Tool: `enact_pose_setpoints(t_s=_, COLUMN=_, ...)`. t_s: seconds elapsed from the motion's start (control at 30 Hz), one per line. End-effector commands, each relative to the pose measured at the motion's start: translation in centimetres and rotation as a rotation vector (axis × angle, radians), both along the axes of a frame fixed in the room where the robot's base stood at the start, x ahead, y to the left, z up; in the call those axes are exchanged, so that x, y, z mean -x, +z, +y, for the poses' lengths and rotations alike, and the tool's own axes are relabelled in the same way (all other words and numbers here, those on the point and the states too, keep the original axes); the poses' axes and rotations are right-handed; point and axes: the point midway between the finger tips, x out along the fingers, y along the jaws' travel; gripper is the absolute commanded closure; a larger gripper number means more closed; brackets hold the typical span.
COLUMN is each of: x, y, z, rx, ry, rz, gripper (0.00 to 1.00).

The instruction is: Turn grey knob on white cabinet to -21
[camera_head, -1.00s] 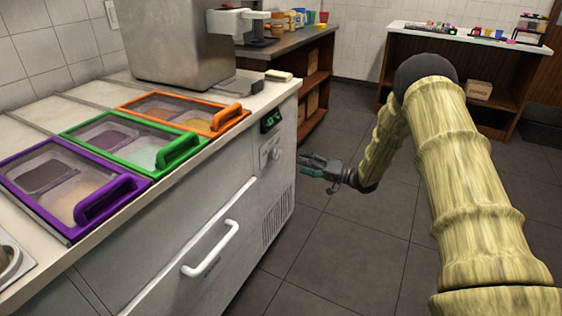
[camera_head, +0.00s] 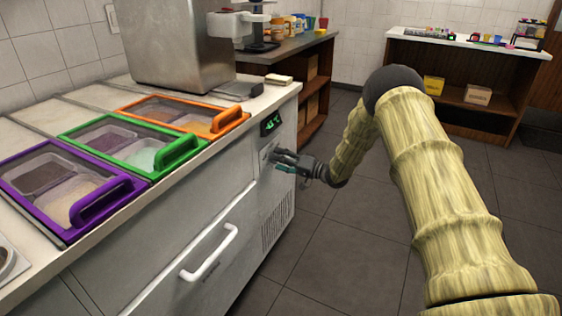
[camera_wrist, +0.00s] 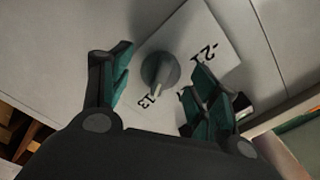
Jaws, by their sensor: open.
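The grey knob (camera_wrist: 160,71) shows in the wrist view on a light plate (camera_wrist: 205,35) marked "-21" at upper right and "13" at lower left. The knob's narrow grip end points down, close to the "13" side. My gripper (camera_wrist: 158,85) is open, with one teal-padded finger on each side of the knob; I see gaps between the fingers and the knob. In the head view my gripper (camera_head: 284,160) is at the front of the white cabinet (camera_head: 225,195), below a green-lit display (camera_head: 271,124), and it largely hides the knob there.
A white drawer handle (camera_head: 210,254) sticks out below and left of the gripper. Purple (camera_head: 106,200), green (camera_head: 178,153) and orange (camera_head: 229,119) lid handles line the counter edge above. The floor to the right is open.

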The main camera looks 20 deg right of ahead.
Motion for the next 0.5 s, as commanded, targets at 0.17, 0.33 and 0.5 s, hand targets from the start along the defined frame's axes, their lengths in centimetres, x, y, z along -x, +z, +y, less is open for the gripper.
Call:
enact_pose_setpoints(t_s=0.17, x=0.01, y=-0.01, z=0.00, rx=0.000, ry=0.000, rz=0.000, gripper=0.41)
enact_pose_setpoints(t_s=0.33, x=0.01, y=-0.01, z=0.00, rx=0.000, ry=0.000, rz=0.000, gripper=0.72)
enact_pose_setpoints(t_s=0.5, x=0.02, y=-0.01, z=-0.02, rx=0.000, ry=0.000, rz=0.000, gripper=0.86)
